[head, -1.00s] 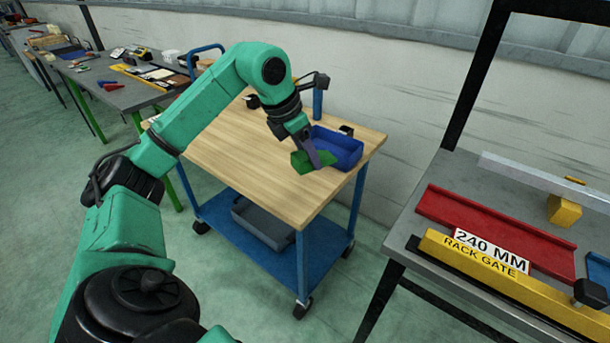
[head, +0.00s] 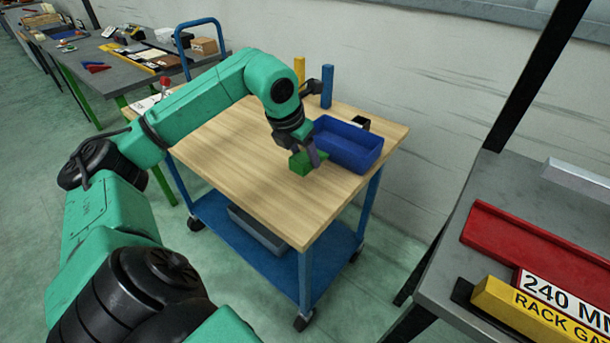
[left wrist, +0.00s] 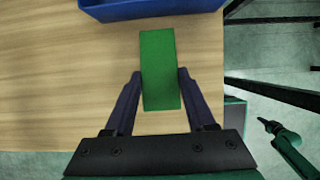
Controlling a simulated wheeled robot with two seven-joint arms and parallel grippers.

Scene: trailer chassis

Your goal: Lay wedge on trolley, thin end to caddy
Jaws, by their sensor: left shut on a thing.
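The green wedge (head: 300,165) is between the fingers of my left gripper (head: 307,152), at the trolley's wooden top (head: 262,190). I cannot tell whether it touches the top. In the left wrist view the wedge (left wrist: 160,75) shows as a long green block between both fingers of the gripper (left wrist: 159,78), one end toward the blue caddy (left wrist: 150,8) with bare wood between. Which end is thin I cannot make out. In the head view the caddy (head: 365,160) stands at the trolley's right rear.
A blue post (head: 327,86) and a yellow post (head: 299,70) stand at the trolley's back. A grey bin (head: 258,230) sits on its lower shelf. A bench with a red channel (head: 530,240) is at right. The top's front is clear.

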